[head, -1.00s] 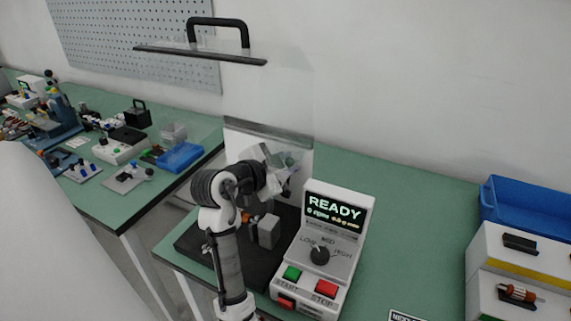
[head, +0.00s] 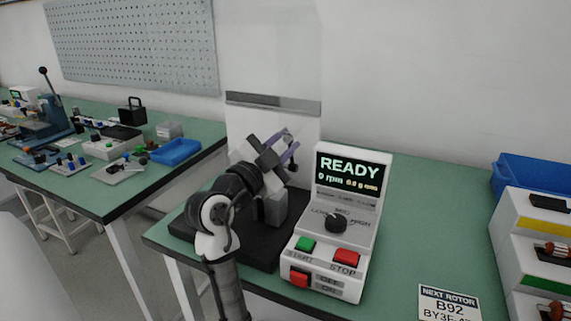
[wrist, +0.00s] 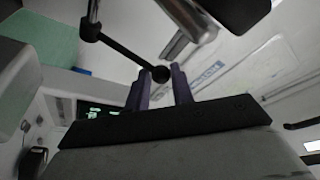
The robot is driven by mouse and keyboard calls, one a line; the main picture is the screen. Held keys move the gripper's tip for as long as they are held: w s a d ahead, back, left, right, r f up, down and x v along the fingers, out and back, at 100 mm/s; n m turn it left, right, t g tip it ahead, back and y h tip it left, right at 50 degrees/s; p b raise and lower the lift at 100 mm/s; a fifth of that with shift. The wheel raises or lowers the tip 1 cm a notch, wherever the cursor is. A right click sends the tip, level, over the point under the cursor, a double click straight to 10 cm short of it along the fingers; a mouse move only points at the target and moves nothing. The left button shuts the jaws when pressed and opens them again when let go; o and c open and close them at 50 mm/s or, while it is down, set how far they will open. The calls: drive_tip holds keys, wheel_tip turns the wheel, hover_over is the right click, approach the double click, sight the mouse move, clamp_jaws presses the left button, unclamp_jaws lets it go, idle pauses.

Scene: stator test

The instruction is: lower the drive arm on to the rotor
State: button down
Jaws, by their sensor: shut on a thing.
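My gripper (head: 287,150) is over the back of the black-based test station, its purple fingers tilted. The wrist view shows the fingers (wrist: 160,90) closed around a small black ball knob (wrist: 160,74) at the end of a thin dark rod (wrist: 122,50). This rod looks like the drive arm's lever. A dark part also shows by the fingertips in the head view. A grey block (head: 274,206) stands on the black base (head: 250,248) below. I cannot make out the rotor; my arm covers that part of the station.
The control box (head: 335,225) reads READY, close to the right of my gripper. A clear panel with a grey strip (head: 272,101) stands behind. A rotor rack (head: 535,240) and blue bin (head: 535,178) are at the far right. Green table between is mostly clear.

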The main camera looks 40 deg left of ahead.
drive_tip(key=b, duration=0.1)
drive_tip(key=s+f+b, duration=0.1)
drive_tip(key=shift+s+f+b, duration=0.1)
drive_tip(key=shift+f+b, duration=0.15)
drive_tip(key=shift+b, duration=0.05)
drive_tip(key=b, duration=0.2)
drive_tip(key=s+f+b, duration=0.1)
drive_tip(key=shift+s+d+f+b, duration=0.2)
drive_tip(key=shift+f+b, duration=0.1)
drive_tip(key=shift+b, duration=0.1)
drive_tip(key=shift+s+f+b, duration=0.15)
drive_tip(key=shift+f+b, duration=0.2)
drive_tip(key=shift+b, duration=0.3)
drive_tip(key=shift+s+d+f+t+b, duration=0.1)
drive_tip(key=shift+s+f+t+b, duration=0.15)
drive_tip(key=shift+t+b, duration=0.55)
drive_tip(key=shift+s+f+b, duration=0.1)
drive_tip(key=shift+f+b, duration=0.15)
drive_tip(key=shift+b, duration=0.6)
drive_tip(key=shift+d, duration=0.1)
drive_tip(key=c, duration=1.3)
unclamp_jaws()
drive_tip(key=shift+w+f, duration=0.15)
drive_tip(key=shift+w, duration=0.05)
drive_tip(key=shift+o, duration=0.5)
drive_tip(key=shift+s, duration=0.15)
